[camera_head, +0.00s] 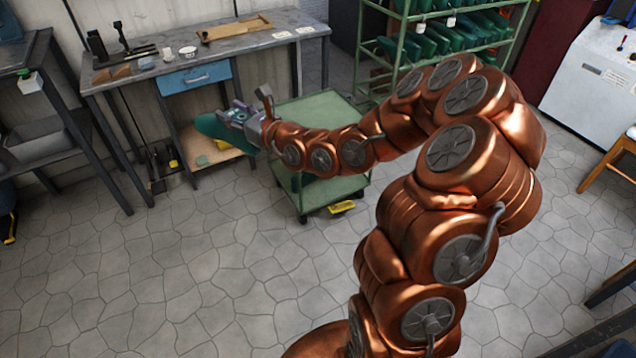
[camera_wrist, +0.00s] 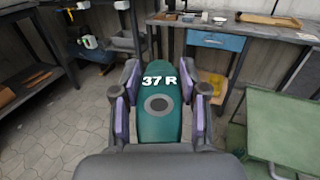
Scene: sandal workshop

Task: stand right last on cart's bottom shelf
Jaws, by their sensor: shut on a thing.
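The right last is a green foot form marked "37 R" (camera_wrist: 158,115), with a dark round hole ringed in grey. In the wrist view it sits between the purple pads of my gripper (camera_wrist: 158,108), which is shut on it. In the head view the last (camera_head: 216,131) sticks out to the left of my gripper (camera_head: 238,116), held in the air in front of the workbench. The green cart (camera_head: 320,105) stands just right of and behind my gripper. Its bottom shelf (camera_head: 345,186) shows only partly; my arm hides much of it. In the wrist view the cart's top (camera_wrist: 285,130) is at the right.
The workbench (camera_head: 130,79) with a blue drawer (camera_head: 195,77) and tools stands behind. A green rack (camera_head: 395,50) of green lasts stands at the back. A yellow object (camera_head: 341,207) lies by the cart's foot. A dark table (camera_head: 60,130) is at left. Open stone floor lies in front.

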